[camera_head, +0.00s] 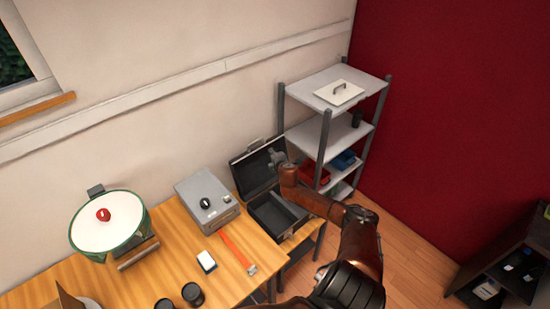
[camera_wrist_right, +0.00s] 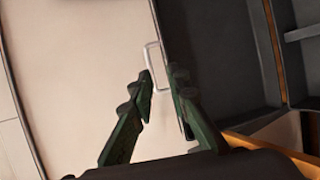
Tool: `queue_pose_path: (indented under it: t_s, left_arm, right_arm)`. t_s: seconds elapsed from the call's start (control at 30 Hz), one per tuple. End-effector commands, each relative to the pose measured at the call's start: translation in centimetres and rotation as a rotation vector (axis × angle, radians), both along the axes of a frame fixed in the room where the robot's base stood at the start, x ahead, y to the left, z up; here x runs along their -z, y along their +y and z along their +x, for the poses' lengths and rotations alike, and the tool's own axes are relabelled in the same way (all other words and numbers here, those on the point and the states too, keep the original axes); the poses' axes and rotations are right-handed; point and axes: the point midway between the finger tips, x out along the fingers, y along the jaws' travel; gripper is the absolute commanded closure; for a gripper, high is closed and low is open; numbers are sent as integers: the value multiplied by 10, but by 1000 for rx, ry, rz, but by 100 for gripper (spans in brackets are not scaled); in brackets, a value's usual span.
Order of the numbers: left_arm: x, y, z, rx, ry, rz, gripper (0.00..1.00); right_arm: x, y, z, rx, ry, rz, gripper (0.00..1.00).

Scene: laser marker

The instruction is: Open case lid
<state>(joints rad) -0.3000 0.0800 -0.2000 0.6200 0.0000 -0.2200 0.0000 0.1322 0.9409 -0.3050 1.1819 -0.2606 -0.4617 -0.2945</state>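The black case stands on the right end of the wooden table in the head view. Its lid (camera_head: 251,170) is raised, tilted up and back toward the wall, and its base (camera_head: 276,214) lies open with an empty-looking dark inside. My right gripper (camera_head: 278,157) is at the upper right part of the lid. Contact with the lid is unclear. My left gripper is not in view.
A grey box with a black knob (camera_head: 208,204), an orange-handled tool (camera_head: 235,247), a white-topped block (camera_head: 206,261), black cups (camera_head: 193,294) and a lidded pot (camera_head: 107,222) stand left of the case. A metal shelf (camera_head: 335,130) stands close behind my right arm.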

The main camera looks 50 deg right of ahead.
Motion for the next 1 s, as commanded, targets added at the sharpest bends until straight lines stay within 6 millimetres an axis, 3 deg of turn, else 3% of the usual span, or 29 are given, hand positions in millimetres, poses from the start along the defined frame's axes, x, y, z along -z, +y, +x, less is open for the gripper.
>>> queue_pose_path:
  t_s: [0.3, 0.77, 0.87, 0.97, 1.0]
  left_arm:
    - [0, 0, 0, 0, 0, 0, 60]
    - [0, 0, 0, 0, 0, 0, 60]
    - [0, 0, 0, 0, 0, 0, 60]
    - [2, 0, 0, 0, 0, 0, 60]
    - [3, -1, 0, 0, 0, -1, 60]
  right_arm:
    - [-16, 19, -28, -1, 0, 0, 84]
    - [-19, 23, -32, 0, -1, 1, 87]
    - [-6, 34, -37, 9, 2, 31, 94]
    - [30, 69, -56, 44, 10, 125, 100]
    - [50, 91, -68, 70, 14, 186, 100]
